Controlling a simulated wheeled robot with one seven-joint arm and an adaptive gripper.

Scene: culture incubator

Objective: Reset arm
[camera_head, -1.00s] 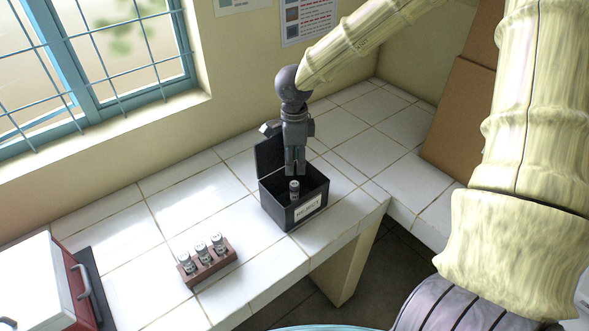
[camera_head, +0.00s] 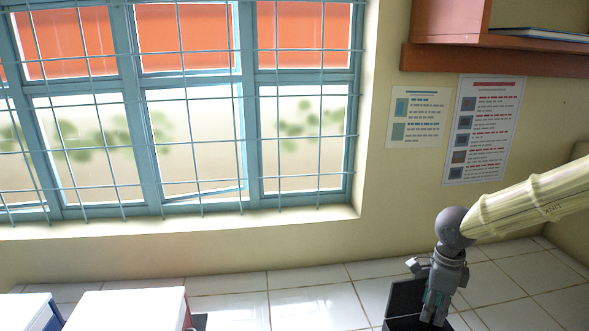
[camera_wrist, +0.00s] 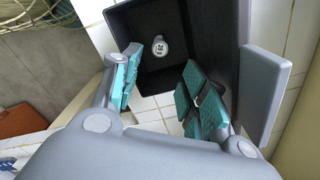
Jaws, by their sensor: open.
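My gripper (camera_head: 437,304) hangs pointing down at the lower right of the head view, over a black open box (camera_head: 404,302) whose lower part is cut off by the picture edge. In the wrist view my gripper (camera_wrist: 157,92) is open, its teal-padded fingers spread apart with nothing between them. Beyond the fingers is the black box (camera_wrist: 197,20), with a small labelled vial (camera_wrist: 160,47) standing inside it. The vial is apart from the fingers.
White tiled counter (camera_head: 310,305) runs below the barred window (camera_head: 200,110). A white box with a red side (camera_head: 130,309) stands at the lower left. Two posters (camera_head: 484,130) hang on the wall, under a wooden shelf (camera_head: 500,60).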

